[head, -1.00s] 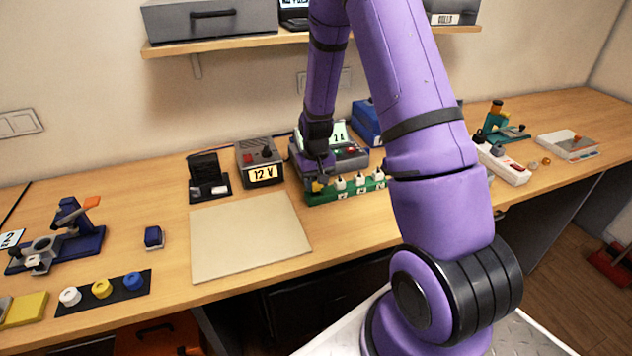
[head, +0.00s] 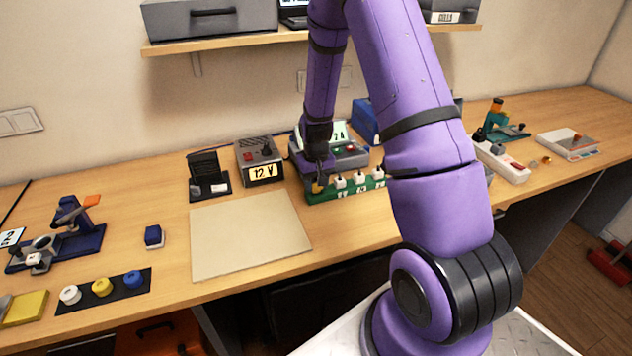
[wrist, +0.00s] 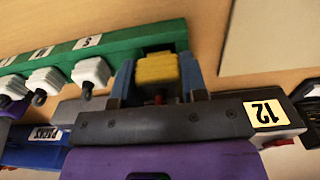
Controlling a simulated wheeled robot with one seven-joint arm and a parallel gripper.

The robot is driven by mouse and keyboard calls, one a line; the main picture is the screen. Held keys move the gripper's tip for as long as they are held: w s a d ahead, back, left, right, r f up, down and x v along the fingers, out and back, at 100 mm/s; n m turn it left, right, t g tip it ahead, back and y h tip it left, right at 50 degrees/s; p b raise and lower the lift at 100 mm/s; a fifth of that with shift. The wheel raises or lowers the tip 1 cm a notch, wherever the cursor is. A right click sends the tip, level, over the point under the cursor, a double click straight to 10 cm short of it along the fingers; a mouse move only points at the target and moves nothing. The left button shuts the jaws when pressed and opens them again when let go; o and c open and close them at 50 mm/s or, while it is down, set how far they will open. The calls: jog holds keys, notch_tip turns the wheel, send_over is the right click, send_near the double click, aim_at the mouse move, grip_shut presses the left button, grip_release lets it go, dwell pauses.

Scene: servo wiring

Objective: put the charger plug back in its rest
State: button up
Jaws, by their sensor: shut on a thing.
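A yellow plug (wrist: 158,68) is between the two blue-grey fingers of my gripper (wrist: 158,78) in the wrist view. The fingers are shut on it. In the head view my gripper (head: 318,178) is at the left end of a green rack (head: 350,194), and the yellow plug (head: 318,188) shows small there. The green rack (wrist: 100,45) also shows in the wrist view, with the yellow plug over its end slot. Whether the plug is fully seated is hidden.
A charger unit with a lit display (head: 342,135) stands just behind the rack. A 12 V supply (head: 260,162) and a black stand (head: 208,178) are to its left. A beige mat (head: 248,235) lies bare at front left. A white power strip (head: 503,163) is to the right.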

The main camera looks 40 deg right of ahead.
aim_at(316, 179)
jog(key=shift+f, duration=0.55)
jog(key=o, duration=1)
notch_tip(316, 179, up, 11)
jog(key=shift+f, duration=0.15)
